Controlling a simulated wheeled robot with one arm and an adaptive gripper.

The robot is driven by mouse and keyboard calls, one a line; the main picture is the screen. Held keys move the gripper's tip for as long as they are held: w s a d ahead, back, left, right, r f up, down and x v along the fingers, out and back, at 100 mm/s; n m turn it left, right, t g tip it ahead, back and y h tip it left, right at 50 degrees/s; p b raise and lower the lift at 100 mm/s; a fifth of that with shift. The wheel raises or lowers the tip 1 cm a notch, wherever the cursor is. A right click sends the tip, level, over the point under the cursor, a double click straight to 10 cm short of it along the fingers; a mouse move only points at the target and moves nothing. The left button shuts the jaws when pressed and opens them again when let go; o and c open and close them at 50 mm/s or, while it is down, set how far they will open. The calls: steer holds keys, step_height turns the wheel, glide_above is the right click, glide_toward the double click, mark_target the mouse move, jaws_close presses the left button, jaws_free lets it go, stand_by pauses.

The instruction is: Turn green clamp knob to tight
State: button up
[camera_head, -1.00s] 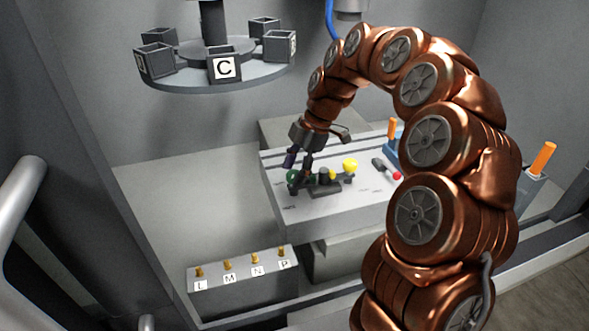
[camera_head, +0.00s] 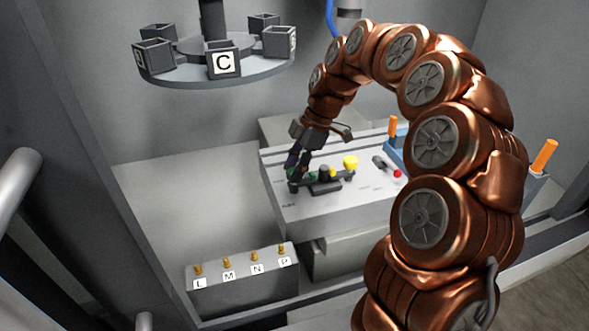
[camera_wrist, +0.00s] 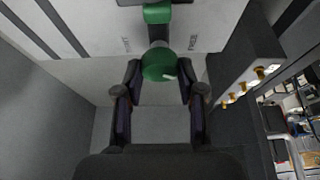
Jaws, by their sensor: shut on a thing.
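The green clamp knob (camera_wrist: 159,63) sits between the two fingers of my gripper (camera_wrist: 158,80) in the wrist view, with a small pale mark on its lower right. My gripper is shut on it. In the head view my gripper (camera_head: 299,168) reaches down over the left end of the panel box, and its fingers partly hide the green knob (camera_head: 311,176). A green block (camera_wrist: 158,13) lies just beyond the knob.
A yellow knob (camera_head: 351,162), a red button (camera_head: 397,173) and an orange handle (camera_head: 392,127) stand right of the clamp. A block with brass pegs labelled L, M, N, P (camera_head: 243,281) stands in front. A carousel (camera_head: 215,72) with dark boxes hangs at upper left.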

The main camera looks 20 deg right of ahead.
steer(key=m+b, duration=0.1)
steer(key=m+t+b, duration=0.1)
steer(key=b, duration=0.1)
steer(key=shift+f+m, duration=0.25)
steer(key=shift+m, duration=0.15)
steer(key=m+t+b, duration=0.1)
steer(key=m+b, duration=0.1)
steer(key=shift+s+r+m+h+b, duration=0.1)
steer(key=shift+m+h+b, duration=0.2)
steer(key=shift+m, duration=0.1)
steer(key=m+t+b, duration=0.1)
steer(key=m, duration=0.1)
steer(key=m+h+b, duration=0.1)
steer(key=m, duration=0.2)
steer(key=shift+r+t+b, duration=0.1)
steer(key=shift+t+b, duration=0.3)
steer(key=m+h, duration=0.1)
steer(key=m, duration=0.2)
steer(key=m+h+b, duration=0.1)
steer(key=m, duration=0.2)
steer(key=shift+a+m+t+h, duration=0.1)
steer(key=shift+m+t+h, duration=0.3)
steer(key=m+h, duration=0.2)
steer(key=m, duration=0.3)
steer(key=shift+a+m, duration=0.1)
steer(key=shift+m, duration=0.2)
steer(key=shift+g, duration=0.3)
steer(key=o, duration=1.1)
steer(key=shift+o, duration=0.2)
